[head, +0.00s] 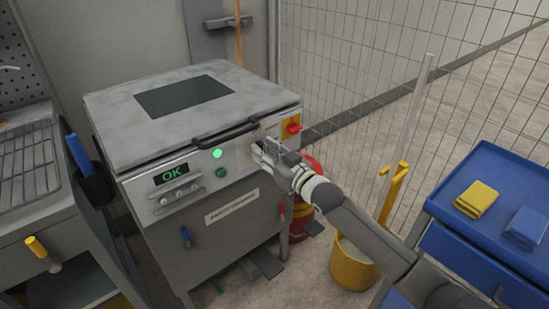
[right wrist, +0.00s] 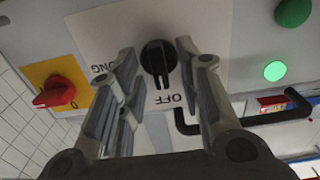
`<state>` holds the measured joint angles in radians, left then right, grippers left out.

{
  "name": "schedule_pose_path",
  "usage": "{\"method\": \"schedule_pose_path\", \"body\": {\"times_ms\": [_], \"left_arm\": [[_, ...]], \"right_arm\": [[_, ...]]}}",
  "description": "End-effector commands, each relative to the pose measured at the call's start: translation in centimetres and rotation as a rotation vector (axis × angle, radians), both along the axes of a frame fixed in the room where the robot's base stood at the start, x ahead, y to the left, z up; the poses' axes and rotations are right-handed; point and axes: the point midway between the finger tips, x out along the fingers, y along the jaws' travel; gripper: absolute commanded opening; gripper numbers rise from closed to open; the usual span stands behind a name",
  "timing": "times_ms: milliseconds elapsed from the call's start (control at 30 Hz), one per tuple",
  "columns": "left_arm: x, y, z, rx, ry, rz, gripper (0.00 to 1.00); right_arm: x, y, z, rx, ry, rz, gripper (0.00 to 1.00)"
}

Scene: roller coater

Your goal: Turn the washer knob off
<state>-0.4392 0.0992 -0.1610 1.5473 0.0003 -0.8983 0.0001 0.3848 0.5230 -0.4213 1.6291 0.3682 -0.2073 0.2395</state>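The washer (head: 232,207) is a grey cabinet with a lid, left of centre in the head view. In the right wrist view its black knob (right wrist: 158,62) sits on a pale plate, with the grip bar running down the picture. An upside-down OFF label is just below the knob, slightly right; another label at left is partly covered by a finger. My right gripper (right wrist: 157,50) is open, with one finger on each side of the knob; contact is not clear. In the head view my right gripper (head: 266,152) is at the front panel and hides the knob. My left gripper is out of view.
A red switch on a yellow plate (right wrist: 55,92) is beside the knob. A lit green lamp (head: 217,154), a green button (head: 221,172), a black handle (head: 226,134) and an OK display (head: 171,174) are also on the washer. A blue cart (head: 480,240) stands at right.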

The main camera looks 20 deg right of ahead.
Motion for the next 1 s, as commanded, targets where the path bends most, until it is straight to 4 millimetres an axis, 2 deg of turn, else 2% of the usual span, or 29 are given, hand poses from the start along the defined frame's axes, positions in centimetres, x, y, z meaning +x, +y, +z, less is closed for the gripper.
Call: {"method": "schedule_pose_path", "body": {"times_ms": [167,600,800,1000], "left_arm": [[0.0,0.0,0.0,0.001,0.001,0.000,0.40],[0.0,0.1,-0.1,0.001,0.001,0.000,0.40],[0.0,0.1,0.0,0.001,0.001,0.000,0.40],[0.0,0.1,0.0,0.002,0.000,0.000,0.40]], "right_arm": [[-1.9,-0.7,-0.2,-0.001,0.003,0.000,0.33],[-8.7,-3.2,-0.2,-0.003,0.003,0.000,0.33],[-10.5,-3.8,-0.1,-0.002,0.002,0.000,0.33],[-11.1,-4.0,-0.1,-0.001,0.001,0.000,0.33]]}}
